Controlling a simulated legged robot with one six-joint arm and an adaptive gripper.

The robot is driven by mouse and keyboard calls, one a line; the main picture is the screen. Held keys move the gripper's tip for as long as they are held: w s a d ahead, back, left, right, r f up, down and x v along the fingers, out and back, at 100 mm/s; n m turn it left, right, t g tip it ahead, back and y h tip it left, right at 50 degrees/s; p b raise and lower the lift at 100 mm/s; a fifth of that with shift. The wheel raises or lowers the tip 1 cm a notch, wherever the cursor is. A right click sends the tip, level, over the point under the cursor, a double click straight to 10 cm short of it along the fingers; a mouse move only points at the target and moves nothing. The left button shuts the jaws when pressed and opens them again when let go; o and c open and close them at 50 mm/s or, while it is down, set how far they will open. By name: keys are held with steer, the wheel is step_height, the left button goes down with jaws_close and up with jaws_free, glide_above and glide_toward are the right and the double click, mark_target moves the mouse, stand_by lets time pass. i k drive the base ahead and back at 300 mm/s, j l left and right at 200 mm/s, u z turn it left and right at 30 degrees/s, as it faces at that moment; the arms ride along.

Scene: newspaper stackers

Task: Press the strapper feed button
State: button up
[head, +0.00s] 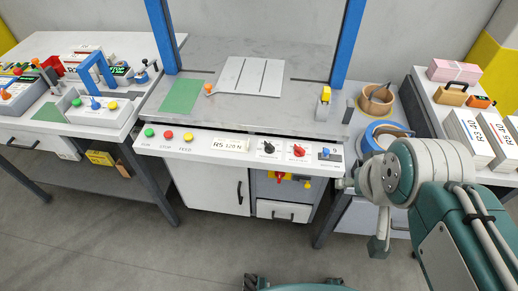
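The strapper is the middle bench with a blue arch. On its pale front panel (210,148), the yellow feed button (187,136) is the rightmost of three round buttons, above a label reading FEED. The red stop button (168,134) is beside it, and the green run button (149,132) is farther left. My arm enters at the lower right and bends in front of the bench's right end, well to the right of the buttons. I cannot make out its gripper fingers. Nothing covers the feed button.
The left bench has another row of buttons, including a yellow one (111,105). A strap coil (383,139) and the right bench with paper stacks (470,140) lie near my arm. The floor (130,245) is open at front left.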

mark_target(188, 137)
steer(key=k+u, duration=0.35)
steer(key=k, duration=0.95)
